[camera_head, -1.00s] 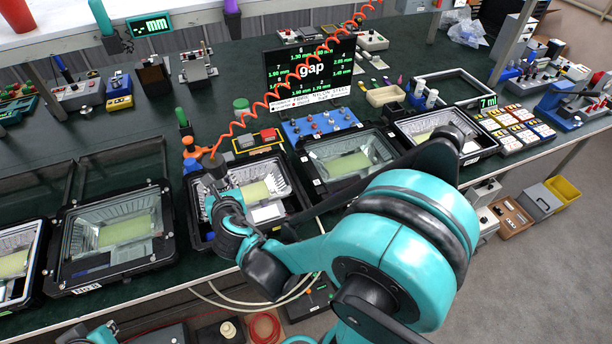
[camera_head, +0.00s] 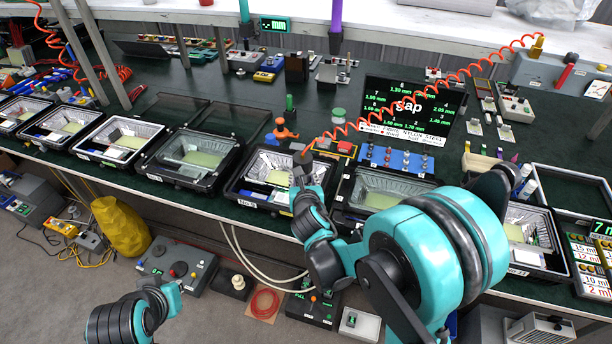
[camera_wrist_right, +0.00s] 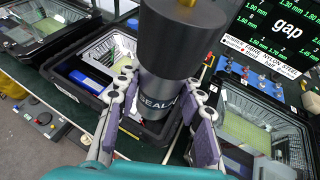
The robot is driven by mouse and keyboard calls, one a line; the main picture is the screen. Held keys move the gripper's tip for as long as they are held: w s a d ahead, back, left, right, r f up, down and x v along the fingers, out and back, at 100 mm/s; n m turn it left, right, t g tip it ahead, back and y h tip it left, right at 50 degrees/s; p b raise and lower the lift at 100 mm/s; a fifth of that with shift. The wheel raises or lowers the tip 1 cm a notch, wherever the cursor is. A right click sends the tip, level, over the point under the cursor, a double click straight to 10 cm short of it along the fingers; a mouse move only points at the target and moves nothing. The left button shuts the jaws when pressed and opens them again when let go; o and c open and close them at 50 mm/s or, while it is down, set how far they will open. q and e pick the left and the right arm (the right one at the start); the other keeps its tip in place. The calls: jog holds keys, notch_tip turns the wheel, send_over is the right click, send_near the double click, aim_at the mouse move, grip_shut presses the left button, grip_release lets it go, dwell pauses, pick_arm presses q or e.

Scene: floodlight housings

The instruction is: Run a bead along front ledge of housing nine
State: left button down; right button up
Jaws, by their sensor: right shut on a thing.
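The cartridge is over the right part of a black-framed floodlight housing (camera_head: 240,190) with a pale panel and a blue item inside. Its front tag is too small to read surely; it may say 9. The nozzle tip and its contact with the front ledge are hidden.
A blue tray (camera_head: 395,158) of small parts and a "gap" display (camera_head: 410,105) stand behind.

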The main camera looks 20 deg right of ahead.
jog(key=shift+w+a+f, duration=0.1)
dwell(0.3)
jog(key=shift+f+b, duration=0.2)
jog(key=shift+b, duration=0.2)
notch_tip(320, 180, down, 5)
jog(key=b, duration=0.5)
jog(key=shift+f, duration=0.2)
jog(key=shift+f+b, duration=0.6)
jog(key=shift+b, duration=0.2)
dwell(1.1)
jog(key=shift+w+a, duration=0.45)
jog(key=shift+a, duration=0.35)
jog(key=shift+w+a, duration=0.1)
